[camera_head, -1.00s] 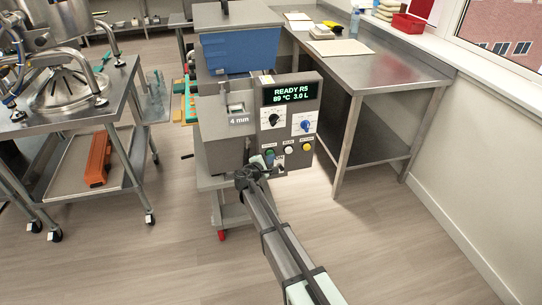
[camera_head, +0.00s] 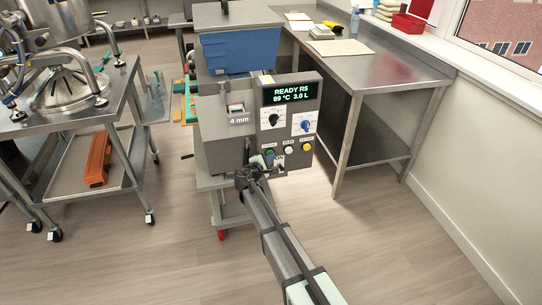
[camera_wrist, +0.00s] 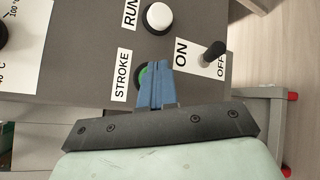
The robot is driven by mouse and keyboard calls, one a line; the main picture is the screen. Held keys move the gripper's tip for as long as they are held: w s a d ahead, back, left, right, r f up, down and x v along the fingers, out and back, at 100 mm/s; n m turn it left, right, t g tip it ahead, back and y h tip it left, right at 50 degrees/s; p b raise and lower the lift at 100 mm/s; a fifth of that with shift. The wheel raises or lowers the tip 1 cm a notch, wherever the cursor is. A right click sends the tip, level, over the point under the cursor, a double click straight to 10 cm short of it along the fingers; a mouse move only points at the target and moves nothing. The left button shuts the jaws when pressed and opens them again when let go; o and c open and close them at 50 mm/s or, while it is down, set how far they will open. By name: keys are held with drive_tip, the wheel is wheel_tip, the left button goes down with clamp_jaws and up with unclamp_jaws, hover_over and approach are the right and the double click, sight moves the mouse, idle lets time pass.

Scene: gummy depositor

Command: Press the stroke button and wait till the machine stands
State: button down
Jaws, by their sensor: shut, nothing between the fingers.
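The machine's control panel (camera_head: 298,98) faces me, and its display (camera_head: 289,92) reads "READY RS" and "89 °C 3.0 L". In the wrist view the green stroke button (camera_wrist: 142,76) sits beside the label STROKE (camera_wrist: 123,75). The blue fingertips of my gripper (camera_wrist: 155,68) are shut and empty. They overlap the right part of the button in the picture and hide it. I cannot tell whether they touch or press it. In the head view my gripper (camera_head: 268,160) is at the lower left of the panel.
A white button (camera_wrist: 158,17) by the label RUN and a black toggle switch (camera_wrist: 214,51) between ON and OFF are close to my fingers. A yellow button (camera_head: 306,146) and two knobs are on the panel. A steel table (camera_head: 375,65) stands at the right.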

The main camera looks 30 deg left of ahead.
drive_tip(key=shift+w+a, duration=0.35)
idle(0.3)
idle(0.4)
drive_tip(key=shift+s+d, duration=0.2)
drive_tip(key=shift+s, duration=0.05)
drive_tip(key=shift+s+d, duration=0.1)
drive_tip(key=s+d, duration=0.4)
drive_tip(key=shift+d, duration=0.1)
idle(0.6)
